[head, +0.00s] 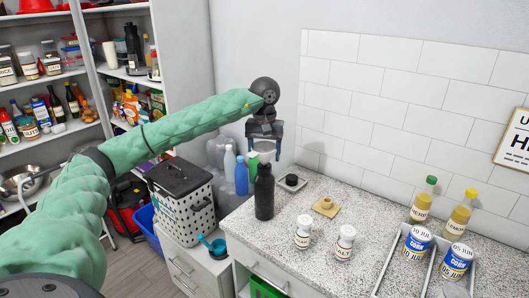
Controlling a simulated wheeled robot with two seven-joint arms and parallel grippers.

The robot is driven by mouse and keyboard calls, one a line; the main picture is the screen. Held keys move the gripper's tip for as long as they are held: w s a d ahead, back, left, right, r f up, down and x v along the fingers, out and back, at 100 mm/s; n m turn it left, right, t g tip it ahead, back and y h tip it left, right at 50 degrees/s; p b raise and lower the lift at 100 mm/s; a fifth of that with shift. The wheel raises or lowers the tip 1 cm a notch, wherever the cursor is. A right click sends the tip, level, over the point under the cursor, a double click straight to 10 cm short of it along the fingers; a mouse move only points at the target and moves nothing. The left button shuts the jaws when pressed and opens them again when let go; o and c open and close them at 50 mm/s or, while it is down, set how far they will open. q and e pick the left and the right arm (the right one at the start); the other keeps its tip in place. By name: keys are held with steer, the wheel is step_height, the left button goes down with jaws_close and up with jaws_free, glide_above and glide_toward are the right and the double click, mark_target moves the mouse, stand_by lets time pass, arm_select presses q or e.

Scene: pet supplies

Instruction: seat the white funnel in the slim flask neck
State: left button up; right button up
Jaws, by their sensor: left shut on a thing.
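A slim dark flask (264,194) stands upright near the left end of the speckled counter. The white funnel (264,154) is right above the flask's neck, between the fingers of my left gripper (264,155). My left gripper points down and is shut on the funnel. The funnel's lower end is at the flask's mouth; I cannot tell whether the spout is inside the neck or just above it. My right gripper is not in view.
A dark stopper on a grey plate (302,190) and a tan square block (325,207) lie right of the flask. Two white shakers (303,236) stand nearer the front. A tray (390,265) with cans and two bottles (422,202) are further right. A perforated basket (190,212) stands left.

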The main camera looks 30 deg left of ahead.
arm_select(q)
steer(key=shift+f+b, duration=0.5)
steer(key=shift+f, duration=0.25)
steer(key=o, duration=1.1)
steer(key=shift+c, duration=0.2)
steer(key=shift+r, duration=0.1)
